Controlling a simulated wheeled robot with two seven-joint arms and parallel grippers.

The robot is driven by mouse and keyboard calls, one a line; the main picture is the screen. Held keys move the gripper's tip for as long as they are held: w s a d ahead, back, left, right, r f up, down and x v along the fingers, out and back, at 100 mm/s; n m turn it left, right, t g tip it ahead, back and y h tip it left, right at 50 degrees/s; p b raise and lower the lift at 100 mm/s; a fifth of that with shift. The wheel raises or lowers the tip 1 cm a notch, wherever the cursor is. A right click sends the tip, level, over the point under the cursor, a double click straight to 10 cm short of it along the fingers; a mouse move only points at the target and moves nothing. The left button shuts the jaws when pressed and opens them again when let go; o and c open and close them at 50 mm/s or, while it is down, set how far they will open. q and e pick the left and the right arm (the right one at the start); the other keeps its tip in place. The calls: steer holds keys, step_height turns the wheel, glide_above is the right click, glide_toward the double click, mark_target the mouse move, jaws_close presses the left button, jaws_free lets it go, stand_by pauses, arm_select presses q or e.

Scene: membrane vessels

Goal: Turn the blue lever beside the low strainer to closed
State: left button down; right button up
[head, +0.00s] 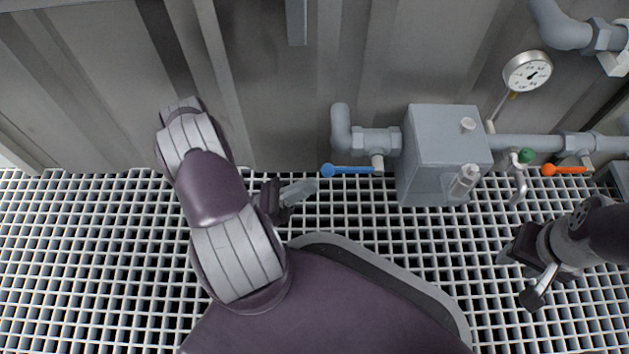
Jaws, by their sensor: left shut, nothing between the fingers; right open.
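The blue lever (346,170) sits on a valve at the left of the low strainer, a grey box-shaped body (445,150) on the pipe. The lever points left, roughly in line with the pipe. My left gripper (305,190) is shut and empty, just left of and slightly below the lever's tip, with a small gap showing in this view. My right gripper (522,278) is open and empty over the grating at the right, well apart from the blue lever.
An orange lever (565,169) and a green knob (526,155) sit on the pipework right of the strainer. A round gauge (527,71) stands above. A corrugated wall (290,90) closes the back. The grating floor (90,260) is clear at left.

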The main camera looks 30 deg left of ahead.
arm_select(q)
steer(key=shift+x, duration=1.2)
arm_select(e)
steer(key=shift+f, duration=0.45)
